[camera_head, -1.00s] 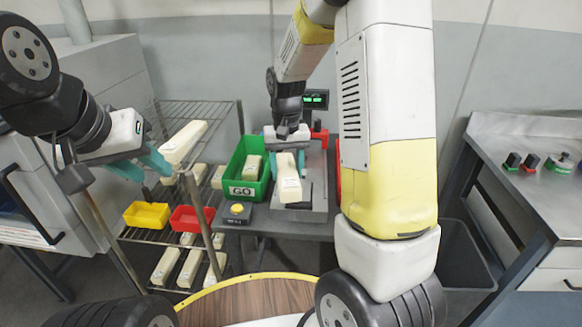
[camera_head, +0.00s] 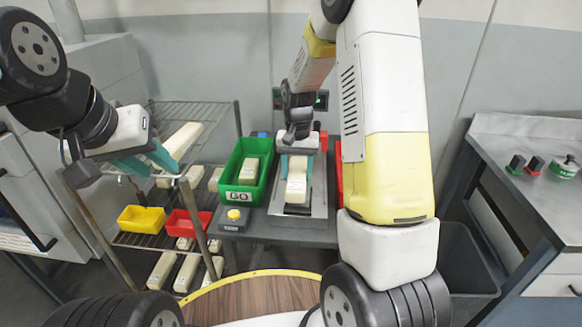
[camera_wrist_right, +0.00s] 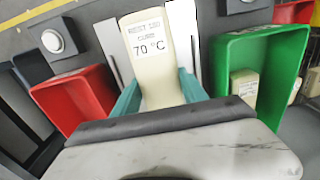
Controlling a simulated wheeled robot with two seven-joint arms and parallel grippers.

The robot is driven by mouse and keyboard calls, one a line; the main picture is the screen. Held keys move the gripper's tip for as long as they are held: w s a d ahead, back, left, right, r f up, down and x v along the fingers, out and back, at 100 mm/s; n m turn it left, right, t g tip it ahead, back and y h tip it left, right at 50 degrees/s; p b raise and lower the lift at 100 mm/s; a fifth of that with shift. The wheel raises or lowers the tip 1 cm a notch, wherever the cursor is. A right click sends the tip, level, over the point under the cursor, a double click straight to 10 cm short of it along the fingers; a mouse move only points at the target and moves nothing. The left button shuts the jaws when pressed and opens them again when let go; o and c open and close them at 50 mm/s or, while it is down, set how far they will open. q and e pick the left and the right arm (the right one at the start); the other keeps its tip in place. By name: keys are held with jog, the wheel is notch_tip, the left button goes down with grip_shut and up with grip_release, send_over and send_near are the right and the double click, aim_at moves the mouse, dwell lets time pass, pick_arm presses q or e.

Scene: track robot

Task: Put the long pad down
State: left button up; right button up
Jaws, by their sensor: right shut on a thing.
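A long cream pad (camera_head: 296,184) is between the fingers of my right gripper (camera_head: 297,157), over the grey metal plate (camera_head: 318,205) on the small table. In the right wrist view the pad (camera_wrist_right: 157,45) has a label reading 70 °C, and the teal fingers of the right gripper (camera_wrist_right: 160,92) close on its sides. I cannot tell whether its underside touches the plate. My left gripper (camera_head: 147,161) has its teal fingers apart beside the wire rack, near another cream pad (camera_head: 184,140) at the upper shelf.
A green bin (camera_head: 228,188) with a pad inside stands left of the plate; a red bin (camera_wrist_right: 78,97) is on the other side. The rack holds yellow (camera_head: 141,218) and red (camera_head: 187,223) trays and several pads.

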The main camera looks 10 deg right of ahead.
jog(key=shift+w+d, duration=0.35)
jog(key=shift+w+d+f, duration=0.15)
jog(key=shift+f, duration=0.75)
jog(key=shift+w+d+f, duration=0.1)
jog(key=shift+w+f, duration=0.05)
jog(key=shift+f, duration=0.75)
jog(key=shift+f, duration=0.2)
jog(key=o, duration=1.4)
jog(key=shift+r, duration=0.1)
